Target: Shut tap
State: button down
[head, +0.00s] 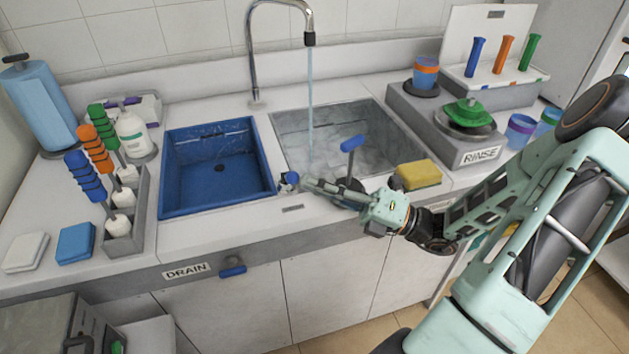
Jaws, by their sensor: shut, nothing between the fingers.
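The tap (280,5) is a chrome gooseneck behind the sinks. Water (310,90) runs from its spout into the grey metal sink (385,125). A lever with a blue grip (353,143) stands up at the front rim of that sink, leaning slightly; it looks like the tap's handle. Its dark base is partly hidden behind my gripper. My gripper (292,182) is shut and empty, pointing left across the front rim, with its tips near the divider between the sinks. Whether its side touches the lever, I cannot tell.
A blue sink (215,165) lies left of the metal one. A brush holder (126,225) stands at left. A blue drain handle (232,271) is on the front edge. The rinse unit (425,120) stands at right.

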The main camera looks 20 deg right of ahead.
jog(key=shift+w+r+m+h+p, duration=0.25)
jog(key=shift+r+m+h+p, duration=0.25)
jog(key=shift+p, duration=1)
jog(key=shift+r, duration=0.1)
jog(key=shift+w+r+m+h+p, duration=0.7)
jog(key=shift+w+r+m+p, duration=0.7)
jog(key=shift+p, duration=3.65)
jog(key=shift+w, duration=0.1)
